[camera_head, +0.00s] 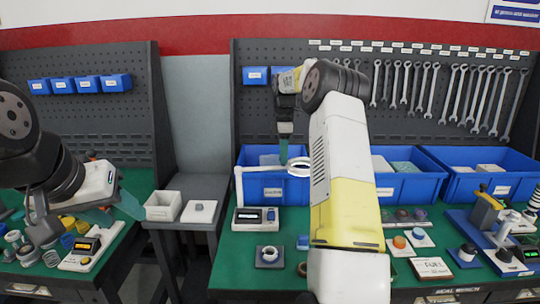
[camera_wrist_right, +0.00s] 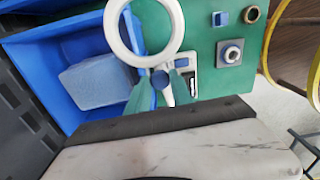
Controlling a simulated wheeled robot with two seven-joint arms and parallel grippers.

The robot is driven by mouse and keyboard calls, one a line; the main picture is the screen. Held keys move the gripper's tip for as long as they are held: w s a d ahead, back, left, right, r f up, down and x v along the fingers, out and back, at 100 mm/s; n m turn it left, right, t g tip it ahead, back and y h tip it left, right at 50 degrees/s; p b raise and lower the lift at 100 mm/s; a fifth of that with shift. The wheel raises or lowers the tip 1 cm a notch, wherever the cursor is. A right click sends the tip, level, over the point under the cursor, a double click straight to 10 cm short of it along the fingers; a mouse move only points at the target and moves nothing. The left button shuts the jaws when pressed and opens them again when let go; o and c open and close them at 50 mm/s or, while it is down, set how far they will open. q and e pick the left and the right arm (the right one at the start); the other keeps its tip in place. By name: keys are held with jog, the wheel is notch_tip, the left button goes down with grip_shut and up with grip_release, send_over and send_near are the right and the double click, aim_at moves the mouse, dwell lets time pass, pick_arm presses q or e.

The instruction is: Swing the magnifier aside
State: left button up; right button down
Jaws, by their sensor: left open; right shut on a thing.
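The white magnifier, a ring lens (camera_head: 299,168) on a thin arm, stands at the left of the right-hand green bench, above a white tester base (camera_head: 256,220) with a small display. In the right wrist view, its ring (camera_wrist_right: 128,50) fills the upper middle. My right gripper (camera_head: 284,153) reaches down from above and is shut on the magnifier beside the ring. Its teal fingers (camera_wrist_right: 160,98) flank a white part with a blue knob there. My left gripper (camera_head: 115,212) is open and empty over the left bench's right edge.
Blue bins (camera_head: 410,184) stand behind the magnifier. A grey block with a round metal fitting (camera_head: 269,256) lies in front of the tester. A white open box (camera_head: 163,206) sits on the grey side table. Wrenches (camera_head: 450,95) hang on the pegboard.

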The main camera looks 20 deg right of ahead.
jog(key=shift+w+r, duration=0.15)
jog(key=c, duration=1.1)
grip_release()
jog(key=shift+c, duration=0.2)
notch_tip(320, 180, up, 7)
jog(key=shift+f, duration=0.1)
jog(key=shift+r, duration=0.4)
